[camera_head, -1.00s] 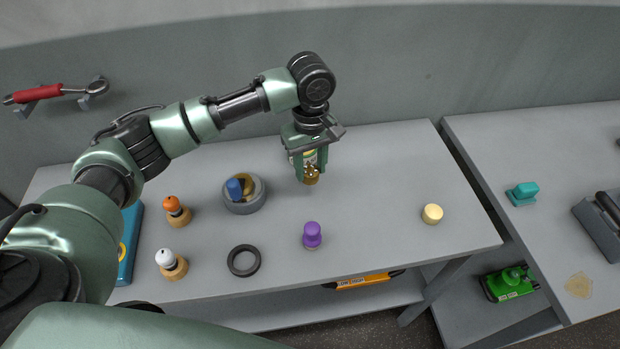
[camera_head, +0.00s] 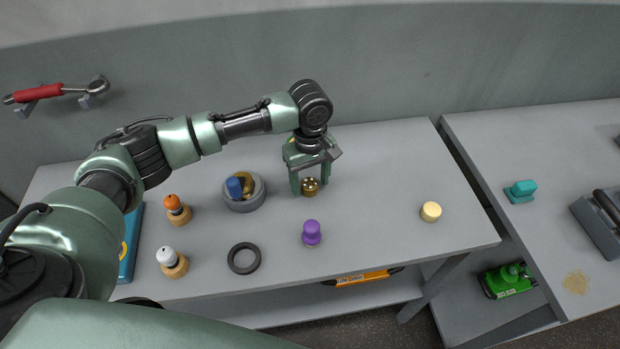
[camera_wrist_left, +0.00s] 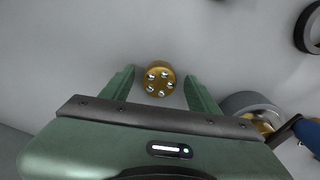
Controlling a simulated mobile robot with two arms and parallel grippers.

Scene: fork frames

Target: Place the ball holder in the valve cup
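The ball holder (camera_head: 310,187) is a small round brass-coloured piece with several silver balls on top. It sits on the grey table, and the left wrist view shows it from above (camera_wrist_left: 160,79). My left gripper (camera_head: 311,189) is lowered at it, open, with its green fingers on either side. In the left wrist view gaps show between the ball holder and both fingers (camera_wrist_left: 158,76). I take the grey round cup (camera_head: 246,205) to the left as the valve cup. It holds a blue piece and a brass-coloured piece, and shows partly in the wrist view (camera_wrist_left: 246,101). My right gripper is out of view.
A purple-topped piece (camera_head: 312,232), a black ring (camera_head: 244,259) and a cream knob (camera_head: 431,212) stand on the table. Orange-topped (camera_head: 176,208) and white-topped (camera_head: 170,261) pieces stand to the left. The table right of my gripper is mostly clear.

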